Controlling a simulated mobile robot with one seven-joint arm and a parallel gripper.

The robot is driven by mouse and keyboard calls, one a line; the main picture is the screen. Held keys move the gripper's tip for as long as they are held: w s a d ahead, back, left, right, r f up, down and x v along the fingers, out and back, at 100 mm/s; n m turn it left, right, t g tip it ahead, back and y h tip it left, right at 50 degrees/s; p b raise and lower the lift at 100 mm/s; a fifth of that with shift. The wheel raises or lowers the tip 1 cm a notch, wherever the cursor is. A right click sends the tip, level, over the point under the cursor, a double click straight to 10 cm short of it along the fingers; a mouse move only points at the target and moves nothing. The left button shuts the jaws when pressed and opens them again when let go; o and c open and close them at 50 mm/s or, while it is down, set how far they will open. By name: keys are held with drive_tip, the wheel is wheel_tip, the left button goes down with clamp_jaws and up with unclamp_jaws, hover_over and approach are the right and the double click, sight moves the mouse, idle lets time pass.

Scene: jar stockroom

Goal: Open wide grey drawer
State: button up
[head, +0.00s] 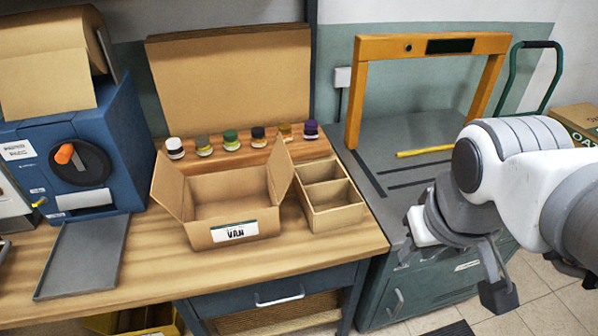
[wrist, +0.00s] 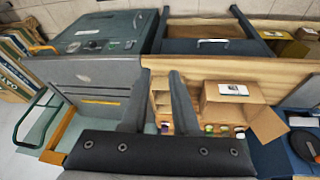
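The wide grey drawer (head: 300,283) is under the front edge of the wooden bench, with a pale bar handle (head: 279,296) across its dark blue-grey front. It looks shut. In the wrist view the drawer front (wrist: 185,45) and its handle (wrist: 212,42) show at the top, beyond the bench. My gripper (head: 452,270) is right of the drawer, in front of the green-grey cabinet, and apart from the handle. In the wrist view my gripper (wrist: 158,75) has two dark fingers with a gap between them, open and empty.
On the bench (head: 130,270) stand an open carton (head: 232,212), a divided box (head: 333,212), several small jars and a blue machine (head: 110,150). A green-grey cabinet (head: 395,265) with an orange frame (head: 430,45) stands to the right. Floor shows at lower right.

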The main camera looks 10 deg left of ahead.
drive_tip(key=w+a+f+n+g+h+b, duration=0.1)
drive_tip(key=a+f+n+g+h+b, duration=0.15)
drive_tip(key=f+n, duration=0.4)
drive_tip(key=w+a+f+n+g+h+b, duration=0.1)
drive_tip(key=a+f+n+g+h, duration=0.15)
drive_tip(key=f+n, duration=0.35)
drive_tip(key=m+t+y+b, duration=0.5)
drive_tip(key=m+t+b, duration=0.5)
drive_tip(key=m+t, duration=1.75)
approach(282, 300)
drive_tip(key=w+r+m+g, duration=0.4)
drive_tip(key=w, duration=0.1)
drive_tip(key=w+r+m+g+b, duration=0.1)
drive_tip(key=w+r+m+g, duration=0.1)
drive_tip(key=shift+w+r+m+g+h, duration=0.1)
drive_tip(key=shift+w+m+g+h, duration=0.15)
drive_tip(key=shift+m+h, duration=0.05)
clamp_jaws()
